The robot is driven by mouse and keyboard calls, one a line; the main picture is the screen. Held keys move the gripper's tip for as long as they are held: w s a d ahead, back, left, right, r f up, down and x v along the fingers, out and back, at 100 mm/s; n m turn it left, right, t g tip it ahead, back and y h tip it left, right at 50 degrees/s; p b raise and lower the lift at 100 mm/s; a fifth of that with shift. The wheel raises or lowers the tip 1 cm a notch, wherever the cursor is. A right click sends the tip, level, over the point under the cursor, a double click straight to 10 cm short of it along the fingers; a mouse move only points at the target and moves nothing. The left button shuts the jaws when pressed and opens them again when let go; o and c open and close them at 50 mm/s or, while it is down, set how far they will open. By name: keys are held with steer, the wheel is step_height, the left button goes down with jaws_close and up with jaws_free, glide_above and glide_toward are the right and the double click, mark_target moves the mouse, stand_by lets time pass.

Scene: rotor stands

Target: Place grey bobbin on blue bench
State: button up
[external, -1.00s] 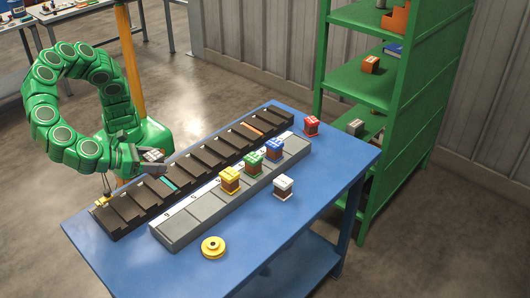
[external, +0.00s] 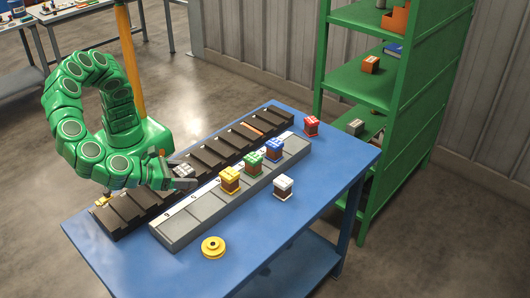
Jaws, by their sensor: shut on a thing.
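The grey bobbin (external: 183,169) is held in my gripper (external: 184,176), which is shut on it. It is above the dark slotted rack, near the rack's left half. The gripper partly hides its lower part. The blue bench (external: 335,168) stands in the middle of the view and carries two long racks. Its front and right parts show bare blue top.
The dark rack (external: 212,157) lies behind a grey block rack (external: 180,232). Yellow (external: 230,181), green (external: 252,164) and blue (external: 274,150) bobbins stand on the grey rack. White (external: 283,188) and red (external: 311,126) bobbins and a yellow disc (external: 213,247) are on the bench top.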

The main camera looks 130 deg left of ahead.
steer(key=w+a+f, duration=0.3)
steer(key=w+a, duration=0.4)
steer(key=w, duration=0.3)
glide_above(268, 221)
step_height(268, 221, down, 2)
steer(key=shift+n, duration=0.4)
steer(key=shift+a+f, duration=0.1)
steer(key=shift+f, duration=4.95)
steer(key=shift+f, duration=0.1)
steer(key=o, duration=1.3)
steer(key=shift+c, duration=0.2)
